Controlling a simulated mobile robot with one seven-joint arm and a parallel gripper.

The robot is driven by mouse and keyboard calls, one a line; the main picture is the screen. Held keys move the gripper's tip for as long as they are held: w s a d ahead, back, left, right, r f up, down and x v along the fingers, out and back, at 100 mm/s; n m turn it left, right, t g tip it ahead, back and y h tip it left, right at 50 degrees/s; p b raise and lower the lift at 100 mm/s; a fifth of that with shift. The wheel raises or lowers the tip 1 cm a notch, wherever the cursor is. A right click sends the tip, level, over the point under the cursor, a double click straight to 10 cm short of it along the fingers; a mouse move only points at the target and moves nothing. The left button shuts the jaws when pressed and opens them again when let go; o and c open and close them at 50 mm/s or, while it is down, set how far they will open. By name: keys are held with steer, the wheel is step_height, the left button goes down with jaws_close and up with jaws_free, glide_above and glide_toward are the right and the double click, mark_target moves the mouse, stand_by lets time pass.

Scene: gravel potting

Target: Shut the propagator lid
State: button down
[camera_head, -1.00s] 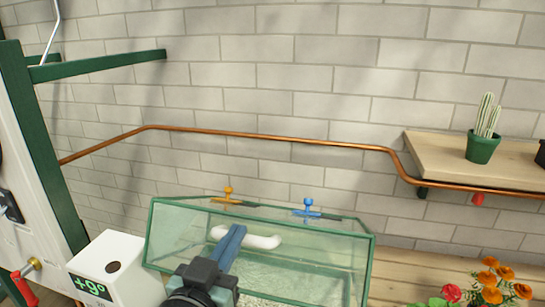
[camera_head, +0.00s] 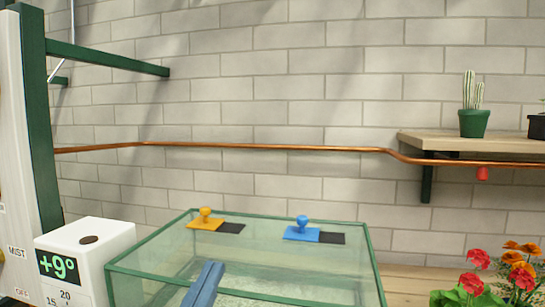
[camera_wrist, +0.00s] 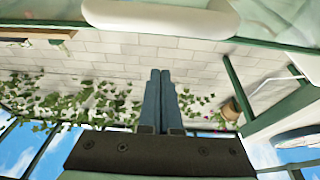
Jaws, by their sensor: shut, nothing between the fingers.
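The propagator is a clear glass box with a green frame. Its lid (camera_head: 150,242) shows from above in the head view, lying much flatter than upright. The lid's front edge is out of view, so I cannot tell whether it sits fully down. A yellow knob (camera_head: 205,215) and a blue knob (camera_head: 302,222) stand on vents near its back edge. My gripper (camera_head: 214,264) is shut and empty, its blue fingers together over the propagator's front part in the picture. In the wrist view, the shut fingers (camera_wrist: 160,72) point towards a white handle (camera_wrist: 160,16), apart from it in the picture.
A white box with a +9° display (camera_head: 84,262) stands close at the propagator's left. Red and orange flowers (camera_head: 490,275) are at the right. A wooden shelf (camera_head: 430,140) with a potted cactus (camera_head: 473,105) and a copper pipe (camera_head: 270,146) run along the brick wall.

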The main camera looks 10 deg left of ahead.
step_height(320, 180, down, 7)
steer(key=s+t+b, duration=0.2)
steer(key=b, duration=0.9)
steer(key=shift+s+b, duration=0.3)
steer(key=shift+s, duration=0.05)
